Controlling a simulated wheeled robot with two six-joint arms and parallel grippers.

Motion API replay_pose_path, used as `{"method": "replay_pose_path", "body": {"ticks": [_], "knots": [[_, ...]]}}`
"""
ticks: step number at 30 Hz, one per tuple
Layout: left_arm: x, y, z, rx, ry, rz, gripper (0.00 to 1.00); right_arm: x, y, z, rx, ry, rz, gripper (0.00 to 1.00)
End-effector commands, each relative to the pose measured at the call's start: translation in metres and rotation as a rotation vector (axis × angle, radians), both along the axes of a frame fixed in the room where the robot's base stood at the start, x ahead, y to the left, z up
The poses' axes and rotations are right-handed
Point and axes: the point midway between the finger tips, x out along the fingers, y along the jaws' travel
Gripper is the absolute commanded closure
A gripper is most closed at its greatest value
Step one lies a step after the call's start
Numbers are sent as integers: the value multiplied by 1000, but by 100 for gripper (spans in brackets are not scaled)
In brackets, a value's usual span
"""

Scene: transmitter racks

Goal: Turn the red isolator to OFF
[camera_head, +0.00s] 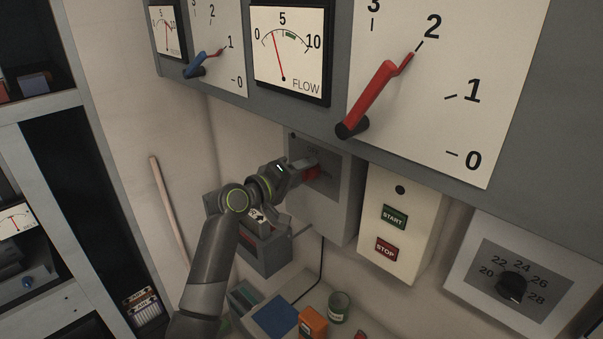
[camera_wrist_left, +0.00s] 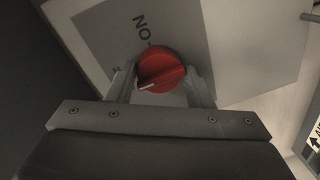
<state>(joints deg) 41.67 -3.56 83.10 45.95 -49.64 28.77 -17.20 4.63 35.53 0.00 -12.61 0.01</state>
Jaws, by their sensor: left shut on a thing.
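The red isolator (camera_head: 313,174) is a round red knob on a grey plate of a grey wall box (camera_head: 325,213). My left gripper (camera_head: 303,168) is at it, partly covering it in the head view. In the left wrist view the knob (camera_wrist_left: 163,66) sits between the two fingers of my left gripper (camera_wrist_left: 161,88), which are shut on it. A white mark on the knob points to the lower left there, away from the upside-down ON label (camera_wrist_left: 143,32). A second label at the left finger is mostly hidden. My right gripper is not in view.
Right of the box is a START/STOP box (camera_head: 402,225), then a black dial (camera_head: 513,286). Above hang a red lever (camera_head: 372,97), a blue lever (camera_head: 198,68) and a FLOW gauge (camera_head: 288,78). Below are an orange box (camera_head: 313,322) and a can (camera_head: 338,306).

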Motion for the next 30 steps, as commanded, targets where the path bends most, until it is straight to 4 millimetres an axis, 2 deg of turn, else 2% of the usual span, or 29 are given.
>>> {"method": "replay_pose_path", "body": {"ticks": [1,2,6,15,20,30], "knots": [[0,0,1,-4,-1,0,76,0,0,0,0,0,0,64],[0,0,1,-4,-1,0,50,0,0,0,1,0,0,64],[0,0,1,-2,-1,0,33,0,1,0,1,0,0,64],[-1,0,0,-2,-2,0,33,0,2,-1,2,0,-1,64],[-7,8,0,-1,-3,1,33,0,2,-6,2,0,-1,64],[-45,46,3,1,-5,2,33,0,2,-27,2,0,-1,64]]}}
